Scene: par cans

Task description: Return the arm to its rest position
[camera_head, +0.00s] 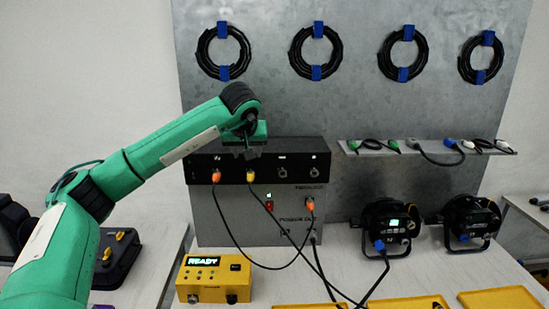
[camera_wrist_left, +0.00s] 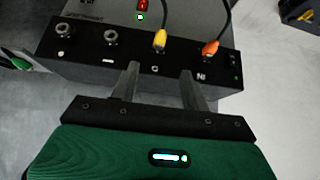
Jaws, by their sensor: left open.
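My left arm (camera_head: 95,200) is green and comes in from the left, bent at an elbow and reaching across the bench. My right gripper does not show.
A grey power box (camera_head: 240,222) stands under the black unit. Cables run from it past a yellow READY box (camera_head: 213,278). Two black lamps (camera_head: 391,226) stand at right, with yellow trays (camera_head: 405,303) in front. Coiled cables (camera_head: 223,52) hang on the back panel. A shelf (camera_head: 375,149) holds short leads.

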